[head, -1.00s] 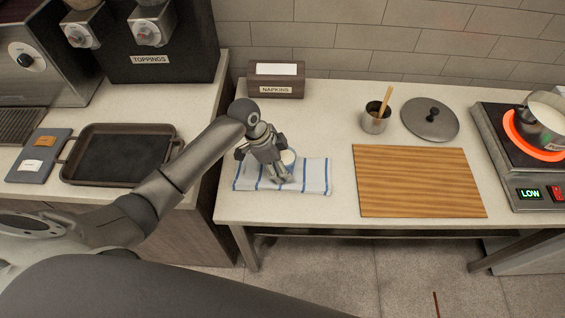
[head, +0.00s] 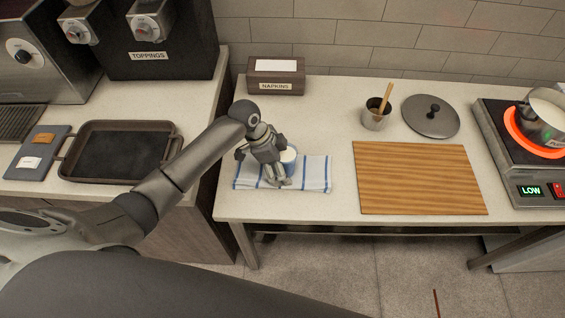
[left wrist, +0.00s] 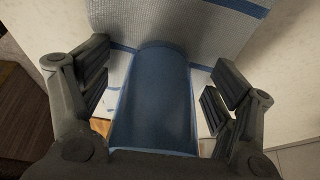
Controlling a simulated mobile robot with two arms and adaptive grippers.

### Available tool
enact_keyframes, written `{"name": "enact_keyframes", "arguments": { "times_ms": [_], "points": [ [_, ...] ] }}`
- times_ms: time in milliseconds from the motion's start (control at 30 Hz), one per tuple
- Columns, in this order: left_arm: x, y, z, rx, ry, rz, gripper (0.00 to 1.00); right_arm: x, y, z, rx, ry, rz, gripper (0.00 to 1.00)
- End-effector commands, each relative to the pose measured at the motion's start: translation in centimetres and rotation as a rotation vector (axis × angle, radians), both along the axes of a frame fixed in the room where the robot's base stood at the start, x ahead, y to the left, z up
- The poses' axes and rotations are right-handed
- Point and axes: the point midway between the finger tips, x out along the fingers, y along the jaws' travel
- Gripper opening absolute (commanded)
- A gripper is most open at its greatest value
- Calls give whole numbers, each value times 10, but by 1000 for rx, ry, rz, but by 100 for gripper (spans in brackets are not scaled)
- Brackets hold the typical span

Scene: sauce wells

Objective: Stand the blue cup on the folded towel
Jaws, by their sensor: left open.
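The blue cup (head: 290,167) stands on the folded towel (head: 316,174), which is white with blue stripes and lies at the left end of the table. The cup is partly hidden behind my left gripper (head: 279,181). In the left wrist view the blue side of the cup (left wrist: 155,100) lies between the spread fingers of my left gripper (left wrist: 158,93), with a gap on each side. The towel (left wrist: 185,25) shows around it. My left gripper is open. My right gripper is not in view.
A napkin box (head: 276,76) stands behind the towel. A dark tray (head: 118,152) lies on the left counter.

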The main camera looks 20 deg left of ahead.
Motion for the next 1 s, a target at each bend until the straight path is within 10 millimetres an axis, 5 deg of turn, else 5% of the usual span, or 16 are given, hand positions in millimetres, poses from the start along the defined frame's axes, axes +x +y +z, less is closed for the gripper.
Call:
{"name": "enact_keyframes", "arguments": {
  "times_ms": [267, 800, 1000],
  "points": [
    [0, 0, 4, -1, 0, 1, 82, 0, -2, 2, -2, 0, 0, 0],
    [-8, 34, 100, -1, -9, 0, 82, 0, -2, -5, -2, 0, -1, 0],
    [-10, 43, 121, -2, -6, 1, 82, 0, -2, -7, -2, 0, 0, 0]
  ]
}}
